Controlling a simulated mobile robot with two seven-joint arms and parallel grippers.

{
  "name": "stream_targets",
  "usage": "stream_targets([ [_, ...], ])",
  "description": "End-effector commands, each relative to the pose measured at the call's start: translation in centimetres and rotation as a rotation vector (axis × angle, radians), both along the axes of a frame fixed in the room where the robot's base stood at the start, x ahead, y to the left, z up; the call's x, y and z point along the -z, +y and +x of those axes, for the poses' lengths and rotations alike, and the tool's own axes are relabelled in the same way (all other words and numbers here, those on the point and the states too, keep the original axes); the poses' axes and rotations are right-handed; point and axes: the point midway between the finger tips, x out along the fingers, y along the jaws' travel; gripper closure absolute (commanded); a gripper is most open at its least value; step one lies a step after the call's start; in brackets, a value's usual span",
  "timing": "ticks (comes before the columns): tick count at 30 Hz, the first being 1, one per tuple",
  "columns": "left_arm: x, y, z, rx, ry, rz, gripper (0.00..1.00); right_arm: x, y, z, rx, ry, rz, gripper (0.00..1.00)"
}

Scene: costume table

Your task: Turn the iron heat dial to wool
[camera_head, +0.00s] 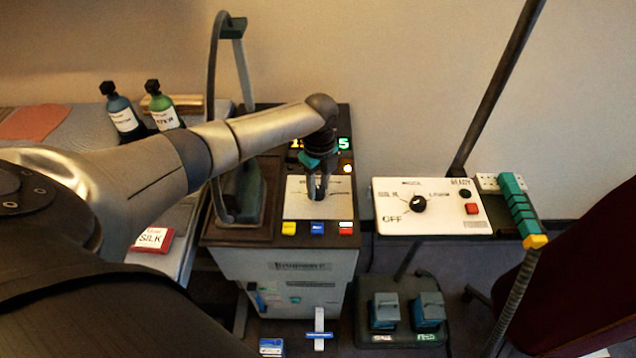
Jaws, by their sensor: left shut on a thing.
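The ironing station (250,231) stands at the centre, with a white dial panel (298,207) on its top. My left gripper (317,192) points down at this panel and is shut on the heat dial there. The fingers hide most of the dial, and its pointer and the panel markings are too small to read. A lit display behind the wrist is partly covered by my arm, with green digits showing. My right gripper is not in view.
Yellow, blue and red buttons (317,228) line the panel's front. A second white panel (440,219) with a black knob (419,204) marked OFF stands to the right. Bottles (123,119) and a red SILK block (152,239) are at left. Blue pedals (428,310) sit below.

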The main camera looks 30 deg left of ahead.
Motion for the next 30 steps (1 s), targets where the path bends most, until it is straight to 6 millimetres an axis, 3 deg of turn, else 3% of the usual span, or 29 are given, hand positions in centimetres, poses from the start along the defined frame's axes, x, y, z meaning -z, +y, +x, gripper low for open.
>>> stream_targets([
  [12,-0.04,-0.15,0.06,0.236,0.000,-0.002,1.00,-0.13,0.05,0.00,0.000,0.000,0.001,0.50],
  [30,-0.03,-0.17,0.06,0.286,0.000,-0.003,1.00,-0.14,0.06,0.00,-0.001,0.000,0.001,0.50],
])
